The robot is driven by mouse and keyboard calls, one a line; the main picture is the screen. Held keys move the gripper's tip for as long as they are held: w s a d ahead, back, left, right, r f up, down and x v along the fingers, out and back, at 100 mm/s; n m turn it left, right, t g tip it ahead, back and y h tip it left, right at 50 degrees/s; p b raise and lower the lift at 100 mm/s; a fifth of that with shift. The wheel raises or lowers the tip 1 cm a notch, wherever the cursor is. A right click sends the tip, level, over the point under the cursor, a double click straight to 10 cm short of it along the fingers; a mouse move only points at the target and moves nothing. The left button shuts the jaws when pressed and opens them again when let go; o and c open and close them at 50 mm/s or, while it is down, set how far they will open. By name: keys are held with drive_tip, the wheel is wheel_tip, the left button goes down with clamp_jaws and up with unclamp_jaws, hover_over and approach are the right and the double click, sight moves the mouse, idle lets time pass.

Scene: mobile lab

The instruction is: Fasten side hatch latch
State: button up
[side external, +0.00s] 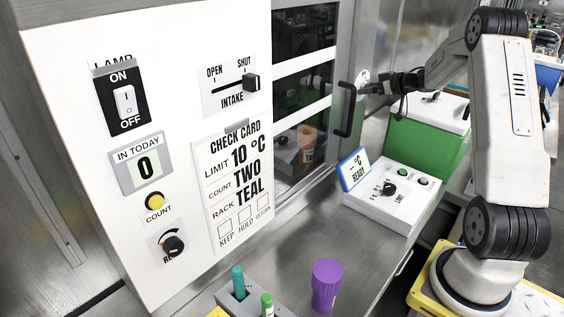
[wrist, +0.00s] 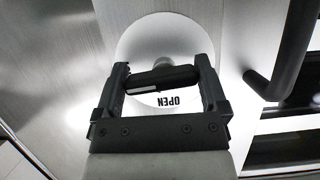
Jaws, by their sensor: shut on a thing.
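The side hatch latch is a black bar (wrist: 162,79) on a white round plate (wrist: 150,38) in the wrist view. The word OPEN shows upside down on the plate, below the bar. The bar lies nearly level in that picture, its right end slightly higher. My gripper (wrist: 162,72) has one finger at each end of the bar and is shut on it. In the side external view my gripper (side external: 372,87) is at the metal panel right of the glass doors, and it hides most of the latch. Part of the white plate (side external: 362,77) shows behind it.
A black door handle (side external: 346,109) stands close left of my gripper; it also shows at the right of the wrist view (wrist: 284,55). Below are a green box with a white lid (side external: 425,140) and a white control box (side external: 390,200). A purple-capped container (side external: 326,283) stands on the bench.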

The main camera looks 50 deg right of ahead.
drive_tip(key=shift+r, duration=0.1)
idle(0.3)
drive_tip(key=o, duration=0.9)
drive_tip(key=shift+s, duration=0.15)
drive_tip(key=s+r, duration=0.4)
drive_tip(key=r, duration=0.5)
drive_tip(key=shift+s, duration=0.15)
